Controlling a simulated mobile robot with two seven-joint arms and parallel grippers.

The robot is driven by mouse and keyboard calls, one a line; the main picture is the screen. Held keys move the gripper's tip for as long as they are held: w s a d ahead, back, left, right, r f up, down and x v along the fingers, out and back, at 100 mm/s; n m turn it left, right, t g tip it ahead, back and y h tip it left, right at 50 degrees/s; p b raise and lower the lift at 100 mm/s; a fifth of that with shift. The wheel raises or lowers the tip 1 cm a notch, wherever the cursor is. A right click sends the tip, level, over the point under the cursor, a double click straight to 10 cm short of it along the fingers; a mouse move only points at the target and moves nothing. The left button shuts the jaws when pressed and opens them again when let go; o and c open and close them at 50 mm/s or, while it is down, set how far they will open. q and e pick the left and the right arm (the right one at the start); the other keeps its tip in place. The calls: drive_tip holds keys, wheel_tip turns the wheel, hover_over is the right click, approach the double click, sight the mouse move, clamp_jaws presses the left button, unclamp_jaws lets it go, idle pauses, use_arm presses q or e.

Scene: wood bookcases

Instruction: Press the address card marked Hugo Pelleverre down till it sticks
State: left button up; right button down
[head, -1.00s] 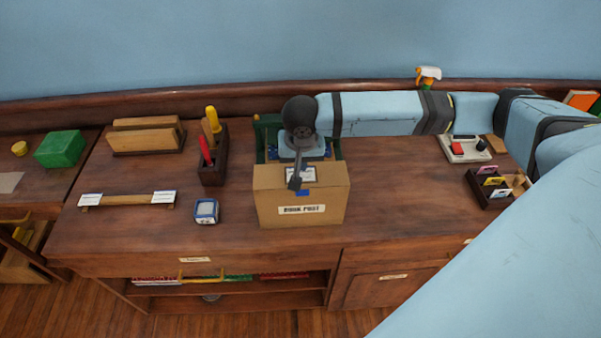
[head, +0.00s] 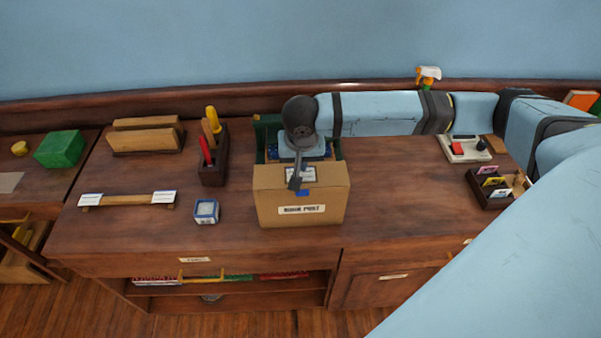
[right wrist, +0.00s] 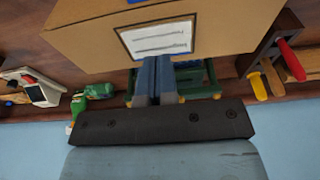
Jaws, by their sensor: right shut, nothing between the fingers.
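A cardboard box (head: 325,205) labelled "BOOK POST" stands on the wood counter. A white card with a dark border (head: 309,174) lies on its top; it also shows in the right wrist view (right wrist: 158,37), with writing upside down and too small to read surely. My right gripper (head: 294,185) is over the box top, fingers closed together and empty. In the right wrist view its fingertips (right wrist: 154,58) are at the card's edge and overlap it; I cannot tell whether they touch. The gripper hides part of the card in the head view. My left gripper is not in view.
A green stand (head: 262,128) is behind the box. A tool holder (head: 212,170) and a small blue-rimmed block (head: 206,212) are left of it. A strip with white cards (head: 127,199) lies farther left. A switch box (head: 465,149) and card tray (head: 491,190) are at right.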

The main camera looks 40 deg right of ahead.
drive_tip(key=shift+f, duration=1.05)
idle(0.9)
drive_tip(key=shift+r, duration=0.1)
wheel_tip(320, 180, up, 2)
drive_tip(key=p, duration=0.2)
drive_tip(key=shift+p, duration=0.3)
wheel_tip(320, 180, up, 2)
drive_tip(key=p, duration=0.3)
drive_tip(key=shift+r, duration=0.2)
wheel_tip(320, 180, up, 3)
drive_tip(key=p, duration=0.3)
drive_tip(key=shift+f, duration=0.3)
